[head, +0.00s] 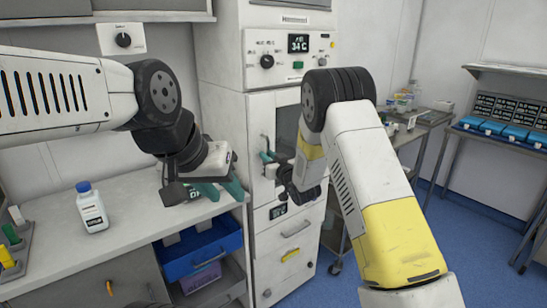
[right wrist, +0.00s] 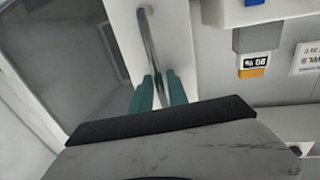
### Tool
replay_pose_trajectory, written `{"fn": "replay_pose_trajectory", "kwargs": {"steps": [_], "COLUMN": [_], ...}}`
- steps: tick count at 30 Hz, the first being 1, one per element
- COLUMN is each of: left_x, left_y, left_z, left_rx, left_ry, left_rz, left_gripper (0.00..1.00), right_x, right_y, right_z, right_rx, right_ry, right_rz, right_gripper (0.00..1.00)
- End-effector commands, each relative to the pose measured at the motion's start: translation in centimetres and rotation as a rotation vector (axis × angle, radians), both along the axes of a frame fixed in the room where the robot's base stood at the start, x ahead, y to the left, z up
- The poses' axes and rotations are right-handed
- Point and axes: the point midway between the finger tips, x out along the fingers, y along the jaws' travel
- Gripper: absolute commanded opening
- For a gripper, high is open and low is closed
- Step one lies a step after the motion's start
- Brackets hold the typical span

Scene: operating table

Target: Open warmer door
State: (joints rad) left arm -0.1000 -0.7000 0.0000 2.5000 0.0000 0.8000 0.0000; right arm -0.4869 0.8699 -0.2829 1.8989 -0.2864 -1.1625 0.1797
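The warmer is the tall white cabinet against the back wall. Its closed door (head: 262,112) has a dark glass window (head: 287,125) and a vertical metal bar handle on its left side. My right gripper (head: 268,157) is at this handle, with its green fingers close together. In the right wrist view the handle (right wrist: 149,42) runs down between the two fingertips (right wrist: 162,88), which sit on either side of it and look shut on it. My left gripper (head: 219,189) is over the counter's right end, its green fingers apart and empty.
A white bottle with a blue cap (head: 91,207) stands on the counter (head: 140,208). A blue drawer (head: 199,251) below the counter juts out left of the warmer. A metal cart (head: 405,135) with bottles stands right of the warmer.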

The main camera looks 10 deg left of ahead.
Motion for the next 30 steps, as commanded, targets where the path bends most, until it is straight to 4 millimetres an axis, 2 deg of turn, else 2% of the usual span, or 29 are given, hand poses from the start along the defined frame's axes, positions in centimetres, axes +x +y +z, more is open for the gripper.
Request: {"fn": "replay_pose_trajectory", "kwargs": {"steps": [1,3,4,30], "left_x": [0.00,0.00,0.00,0.00], "left_y": [0.00,0.00,0.00,0.00], "left_z": [0.00,0.00,0.00,0.00], "left_rx": [0.000,0.000,0.000,0.000], "left_ry": [0.000,0.000,0.000,0.000], "left_rz": [0.000,0.000,0.000,0.000], "left_gripper": [0.36,0.36,0.36,0.36], "right_x": [0.00,-0.01,-0.01,-0.01], "right_y": [-0.01,-0.02,-0.02,-0.03], "right_z": [0.01,0.01,0.01,0.02], "right_rx": [0.000,0.000,0.000,0.000], "right_ry": [0.000,0.000,0.000,0.000], "right_rz": [0.000,0.000,0.000,0.000], "right_gripper": [0.16,0.02,0.00,0.00]}}
